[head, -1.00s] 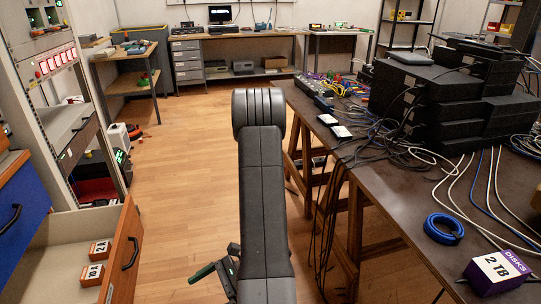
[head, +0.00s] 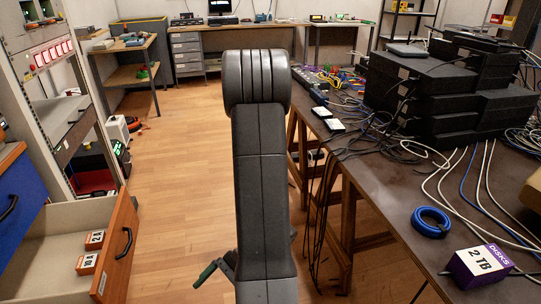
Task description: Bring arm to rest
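My arm (head: 260,165) stands upright in the middle of the head view, its dark grey link and rounded joint filling the centre. A small part of my gripper (head: 214,269), dark with a green end, shows at the lower left of the link, over the floor. The rest of it is hidden behind the arm, so I cannot tell whether it is open or shut. I see nothing held in the part that shows.
An open drawer (head: 124,242) at left holds two orange-and-white boxes (head: 90,250). The dark table (head: 385,200) at right carries stacked black devices (head: 440,95), cables, a blue coil (head: 431,221) and a purple 2 TB box (head: 480,265). Wooden floor (head: 180,170) lies between.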

